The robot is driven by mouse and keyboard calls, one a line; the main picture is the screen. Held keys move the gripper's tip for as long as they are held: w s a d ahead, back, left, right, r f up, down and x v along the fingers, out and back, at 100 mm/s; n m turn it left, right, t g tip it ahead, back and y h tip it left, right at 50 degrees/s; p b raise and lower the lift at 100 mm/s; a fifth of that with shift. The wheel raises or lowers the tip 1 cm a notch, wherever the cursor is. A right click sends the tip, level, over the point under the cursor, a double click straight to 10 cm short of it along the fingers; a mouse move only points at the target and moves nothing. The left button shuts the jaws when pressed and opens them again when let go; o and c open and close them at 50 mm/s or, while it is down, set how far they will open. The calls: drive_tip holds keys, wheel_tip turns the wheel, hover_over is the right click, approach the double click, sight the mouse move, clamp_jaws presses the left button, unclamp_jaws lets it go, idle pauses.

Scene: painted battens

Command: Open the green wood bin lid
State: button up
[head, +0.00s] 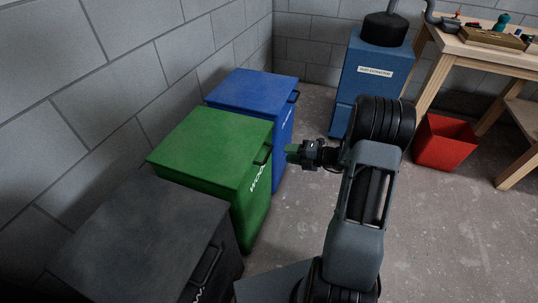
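The green wood bin (250,200) stands against the block wall, between a black bin and a blue bin. Its green lid (212,146) lies flat and shut. A dark handle (263,154) sits at the lid's front right edge, and white lettering shows on the front below it. My gripper (293,151) is just right of the handle, at about its height in the picture, pointing left toward it. A small gap shows between them. The gripper's tip looks green, and its fingers are too small to tell open from shut.
The black bin (140,235) is nearest, and the blue bin (252,90) is beyond the green one; both lids are shut. A blue dust extractor (371,80), a red bin (445,143) and a wooden workbench (480,48) stand behind and right. Concrete floor (450,240) is clear at right.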

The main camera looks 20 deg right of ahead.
sight(270, 150)
drive_tip(key=b+x, duration=0.2)
drive_tip(key=x, duration=0.6)
drive_tip(key=shift+a, duration=0.15)
drive_tip(key=shift+c, duration=0.4)
clamp_jaws()
